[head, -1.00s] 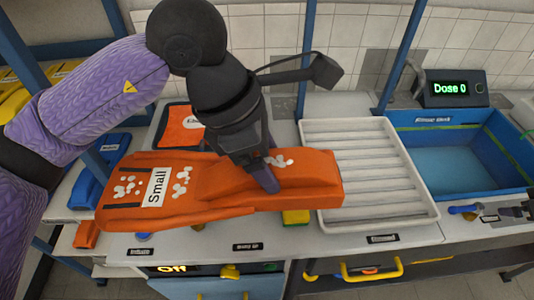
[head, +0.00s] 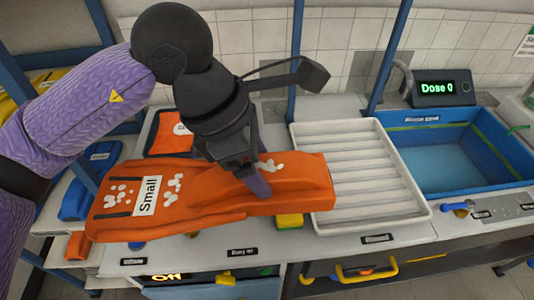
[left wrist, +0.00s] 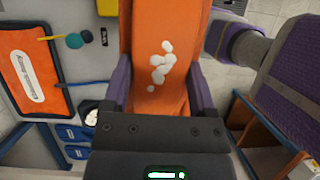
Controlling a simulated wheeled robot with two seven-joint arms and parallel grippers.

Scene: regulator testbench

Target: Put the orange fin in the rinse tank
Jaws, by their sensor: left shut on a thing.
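The orange fin (head: 215,195) has a "Small" label and white blotches. My left gripper (head: 258,185) is shut on it and holds it flat above the counter. In the left wrist view the fin (left wrist: 160,55) lies between the two purple fingers of my left gripper (left wrist: 160,90). The rinse tank is the blue basin (head: 445,160) at the right, with water in it; its label is too small to read surely. The fin is apart from it, with its right end over the edge of the white rack. My right gripper is not clearly in view.
The white ribbed draining rack (head: 362,165) stands between the fin and the tank. A blue valve (head: 457,206) is at the tank's front. An orange mat (head: 172,130) and a yellow block (head: 289,221) lie near the fin.

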